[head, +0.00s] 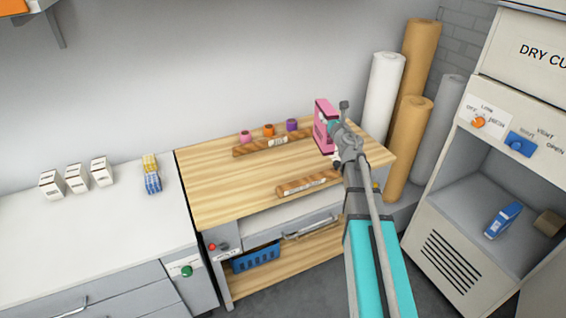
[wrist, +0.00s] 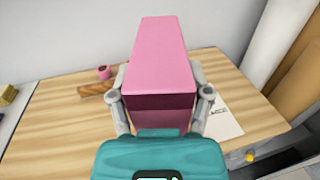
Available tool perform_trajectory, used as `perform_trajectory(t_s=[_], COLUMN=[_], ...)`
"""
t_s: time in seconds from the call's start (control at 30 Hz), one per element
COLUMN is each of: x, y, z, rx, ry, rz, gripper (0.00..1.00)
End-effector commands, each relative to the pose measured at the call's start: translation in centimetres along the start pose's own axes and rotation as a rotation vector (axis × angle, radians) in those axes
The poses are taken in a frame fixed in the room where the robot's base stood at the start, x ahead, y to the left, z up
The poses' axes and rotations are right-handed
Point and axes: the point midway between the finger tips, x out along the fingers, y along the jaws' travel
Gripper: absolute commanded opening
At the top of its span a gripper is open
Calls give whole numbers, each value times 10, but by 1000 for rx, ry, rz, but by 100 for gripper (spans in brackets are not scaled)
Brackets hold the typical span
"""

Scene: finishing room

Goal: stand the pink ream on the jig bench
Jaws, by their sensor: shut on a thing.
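The pink ream (head: 322,128) is upright over the back right part of the jig bench (head: 215,190), which has a light wooden top. In the wrist view the ream (wrist: 158,50) fills the space between the fingers, with a darker band low on its near face. My gripper (wrist: 160,100) is shut on the ream, one finger on each side. In the head view my gripper (head: 335,128) reaches it from the front right. The ream's underside is hidden, so I cannot tell whether it touches the bench. A pale labelled patch (wrist: 222,122) shows on the bench right of the ream.
Two brown strips, one at the back (head: 258,146) and one at the front (head: 307,183), lie on the bench. Pink, orange and purple spools (head: 269,131) stand by the back strip. Tall rolls (head: 407,150) stand close right. The bench's left middle is clear.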

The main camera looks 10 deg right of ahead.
Motion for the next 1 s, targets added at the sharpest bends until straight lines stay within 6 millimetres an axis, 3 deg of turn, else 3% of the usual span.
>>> perform_trajectory(t_s=[0.03, 0.1, 0.4, 0.6, 1.0], x=[0, -1, -4, -6, -4], y=[12, 27, 72, 81, 81], z=[-15, -24, -49, -53, -53], rx=[1, 2, 2, 3, 3], ry=[-1, -3, -8, -9, -9], rz=[36, 84, 231, 264, 264], gripper=[3, 3, 3, 3, 3])
